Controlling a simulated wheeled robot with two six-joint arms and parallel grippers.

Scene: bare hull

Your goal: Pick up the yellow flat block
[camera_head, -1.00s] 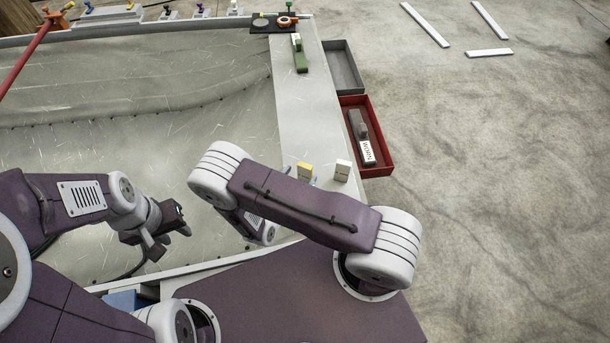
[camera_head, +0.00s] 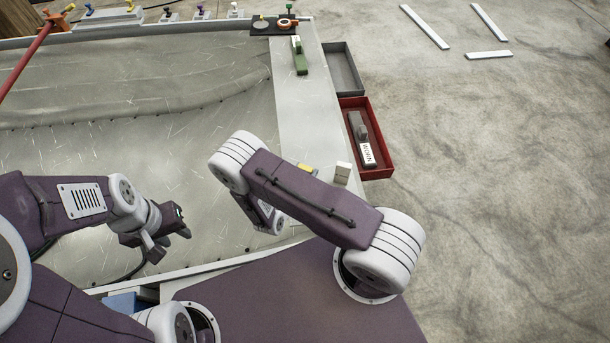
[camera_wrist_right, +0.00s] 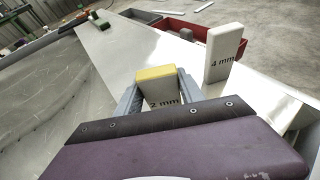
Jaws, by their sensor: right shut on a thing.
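The yellow flat block (camera_wrist_right: 156,72) has a yellow top and a pale face marked "2 mm". It stands between the two grey fingers of my right gripper (camera_wrist_right: 157,88) in the right wrist view, and the gripper is shut on it. In the head view only the top of the yellow flat block (camera_head: 305,167) shows above my right arm; my right gripper is hidden there. Whether the block touches the ledge below is hidden. My left gripper (camera_head: 168,243) is open and empty over the metal hull, well left of the block.
A white block marked "4 mm" (camera_wrist_right: 223,52) stands upright close to the right of the held block. A red tray (camera_head: 385,158) with a "WORN" block and a grey tray (camera_head: 345,68) lie along the ledge. A green-based block (camera_head: 300,62) sits farther up the ledge (camera_head: 305,115).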

